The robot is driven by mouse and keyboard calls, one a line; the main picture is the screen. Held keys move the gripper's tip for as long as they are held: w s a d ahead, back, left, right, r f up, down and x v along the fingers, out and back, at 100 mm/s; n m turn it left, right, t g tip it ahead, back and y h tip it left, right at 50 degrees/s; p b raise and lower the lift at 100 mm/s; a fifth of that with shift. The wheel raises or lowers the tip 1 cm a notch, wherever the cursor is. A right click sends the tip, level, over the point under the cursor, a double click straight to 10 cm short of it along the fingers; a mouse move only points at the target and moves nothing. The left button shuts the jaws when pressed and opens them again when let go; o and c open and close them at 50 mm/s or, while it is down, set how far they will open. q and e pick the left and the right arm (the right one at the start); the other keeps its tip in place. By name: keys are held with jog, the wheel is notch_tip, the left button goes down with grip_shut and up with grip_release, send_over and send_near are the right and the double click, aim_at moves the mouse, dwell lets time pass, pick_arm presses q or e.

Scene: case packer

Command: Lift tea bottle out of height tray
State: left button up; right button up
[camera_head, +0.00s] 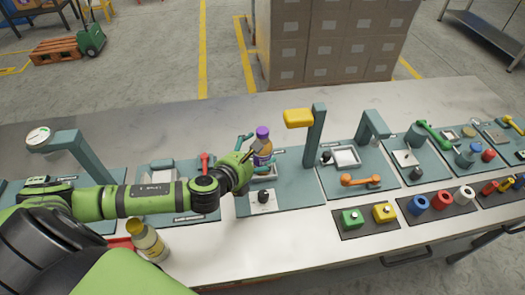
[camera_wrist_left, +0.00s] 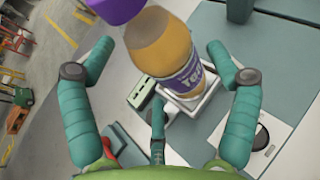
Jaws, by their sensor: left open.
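The tea bottle (camera_head: 264,151), amber with a purple cap, stands on the height tray (camera_head: 266,174), a small white-rimmed square on a teal panel. In the left wrist view the bottle (camera_wrist_left: 184,62) has a purple and white label, and its base is inside the tray's white rim (camera_wrist_left: 203,103). My left gripper (camera_head: 254,150) is open at the bottle's left side. In the wrist view its teal fingers (camera_wrist_left: 160,58) are spread to both sides of the bottle, with visible gaps. My right gripper is not in view.
A yellow-headed teal post (camera_head: 317,135) stands right of the bottle. A yellow-capped bottle (camera_head: 148,242) stands near the front left edge, by a red tray. A black knob (camera_head: 263,196) is in front of the height tray. The bench behind is mostly clear.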

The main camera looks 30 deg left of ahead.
pick_arm(q)
jog(key=x, duration=0.2)
jog(key=shift+w+f, duration=0.15)
jog(key=shift+w, duration=0.2)
jog(key=shift+w+a+f, duration=0.1)
jog(key=shift+w+f, duration=0.1)
jog(key=shift+w, duration=0.1)
jog(key=c, duration=1.2)
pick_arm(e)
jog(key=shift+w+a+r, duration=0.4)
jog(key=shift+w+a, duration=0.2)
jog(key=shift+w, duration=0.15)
pick_arm(q)
jog(key=shift+r, duration=0.1)
